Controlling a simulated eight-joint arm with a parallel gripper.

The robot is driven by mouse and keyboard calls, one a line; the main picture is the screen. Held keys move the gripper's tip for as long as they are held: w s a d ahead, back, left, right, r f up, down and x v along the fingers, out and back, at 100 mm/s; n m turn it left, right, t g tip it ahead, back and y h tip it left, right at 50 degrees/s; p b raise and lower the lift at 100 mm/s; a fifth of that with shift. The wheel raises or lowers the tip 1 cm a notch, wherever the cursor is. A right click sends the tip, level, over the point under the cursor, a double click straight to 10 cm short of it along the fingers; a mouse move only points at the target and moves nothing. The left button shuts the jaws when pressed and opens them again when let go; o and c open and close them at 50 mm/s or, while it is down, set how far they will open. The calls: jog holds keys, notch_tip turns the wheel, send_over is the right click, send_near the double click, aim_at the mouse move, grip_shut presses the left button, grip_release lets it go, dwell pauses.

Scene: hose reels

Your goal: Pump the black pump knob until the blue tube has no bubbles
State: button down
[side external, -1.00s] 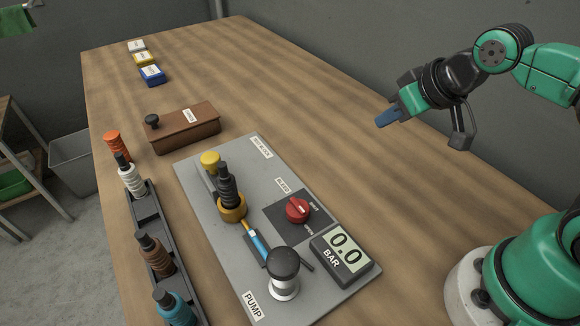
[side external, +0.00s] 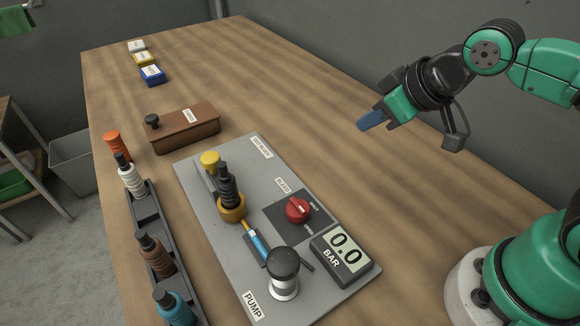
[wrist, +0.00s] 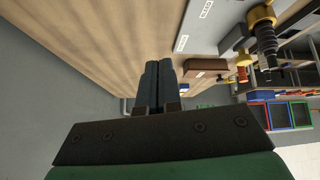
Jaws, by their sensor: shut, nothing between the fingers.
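The black pump knob (side external: 283,262) sits on a white base at the front of the grey panel (side external: 205,215), next to the PUMP label. The short blue tube (side external: 258,245) lies on the panel just behind it; bubbles in it are too small to tell. A red bleed knob (side external: 298,209) and a gauge (side external: 343,256) reading 0.0 BAR stand to the right. A dark bottle-like part (side external: 228,185) stands in a yellow ring (side external: 232,208). My gripper (side external: 362,126) is shut and empty, in the air above the table, well behind and right of the pump knob. Its closed fingers also show in the wrist view (wrist: 158,72).
A black rack (side external: 148,232) with several bottles stands along the left table edge. An orange bottle (side external: 114,144), a brown box (side external: 184,128) with a black knob and three small boxes (side external: 145,58) are farther back. The table's right half is clear.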

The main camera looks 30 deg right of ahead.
jog(key=s+a+r+n+y, duration=0.2)
jog(key=a+n+y, duration=0.1)
jog(key=a+n, duration=0.6)
notch_tip(320, 180, up, 3)
jog(key=n+y, duration=0.2)
jog(key=n, duration=0.4)
send_over(290, 260)
jog(key=shift+f+g, duration=0.1)
jog(key=shift+g, duration=0.2)
jog(key=shift+f, duration=4.4)
jog(key=shift+f, duration=0.15)
jog(key=shift+f, duration=0.3)
